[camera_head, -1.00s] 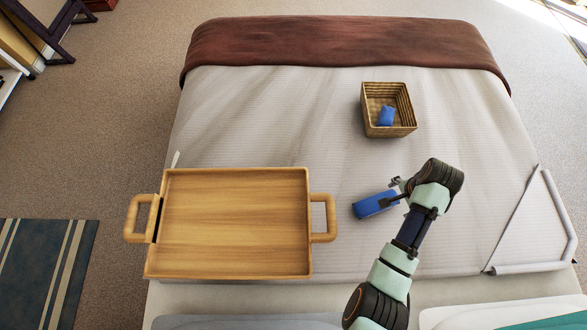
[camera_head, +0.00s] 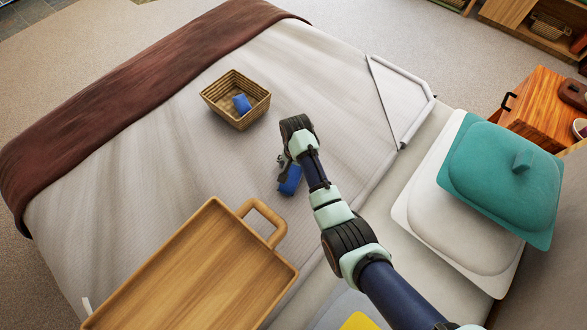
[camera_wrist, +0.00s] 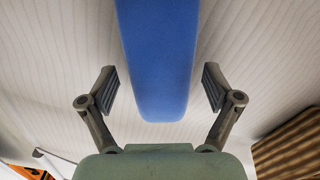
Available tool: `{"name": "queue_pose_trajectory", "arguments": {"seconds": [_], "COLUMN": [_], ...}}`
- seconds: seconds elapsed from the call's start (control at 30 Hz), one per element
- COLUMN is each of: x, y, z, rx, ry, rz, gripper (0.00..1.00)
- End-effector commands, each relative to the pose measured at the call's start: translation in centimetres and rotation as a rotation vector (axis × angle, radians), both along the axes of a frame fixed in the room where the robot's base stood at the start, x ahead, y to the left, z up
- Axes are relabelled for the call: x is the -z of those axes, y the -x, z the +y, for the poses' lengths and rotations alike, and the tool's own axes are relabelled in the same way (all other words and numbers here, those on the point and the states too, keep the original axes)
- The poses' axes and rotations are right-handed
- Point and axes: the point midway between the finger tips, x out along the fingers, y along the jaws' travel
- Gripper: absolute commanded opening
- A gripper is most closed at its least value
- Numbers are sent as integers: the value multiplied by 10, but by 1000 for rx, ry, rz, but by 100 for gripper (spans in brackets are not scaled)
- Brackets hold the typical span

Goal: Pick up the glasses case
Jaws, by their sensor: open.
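The blue glasses case (camera_head: 290,180) lies on the bed's light cover, partly hidden by my arm in the head view. In the wrist view the case (camera_wrist: 157,60) is a long blue shape running from the top edge down to between my fingers. My gripper (camera_wrist: 160,90) is open, with one finger on each side of the case's near end and a visible gap on both sides. In the head view my gripper (camera_head: 283,165) is at the case, though its fingers are small there. I cannot tell the exact height between them.
A wicker basket (camera_head: 222,108) holding a small blue item (camera_head: 241,104) stands on the bed farther back. A wooden tray (camera_head: 190,275) with a handle lies to the lower left. Teal (camera_head: 480,170) and white (camera_head: 440,220) cushions lie at right. The cover between basket and tray is clear.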

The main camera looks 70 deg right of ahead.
Motion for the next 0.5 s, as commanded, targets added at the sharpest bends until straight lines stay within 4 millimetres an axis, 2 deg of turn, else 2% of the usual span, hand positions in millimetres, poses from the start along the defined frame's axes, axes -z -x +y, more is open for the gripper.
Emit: {"name": "queue_pose_trajectory", "arguments": {"seconds": [0.03, 0.2, 0.5], "x": [4, 2, 2], "y": [0, 0, 0], "z": [0, 0, 0], "rx": [0, 0, 0], "ry": [1, 1, 1], "rz": [-1, -1, -1], "gripper": [90, 90, 40]}}
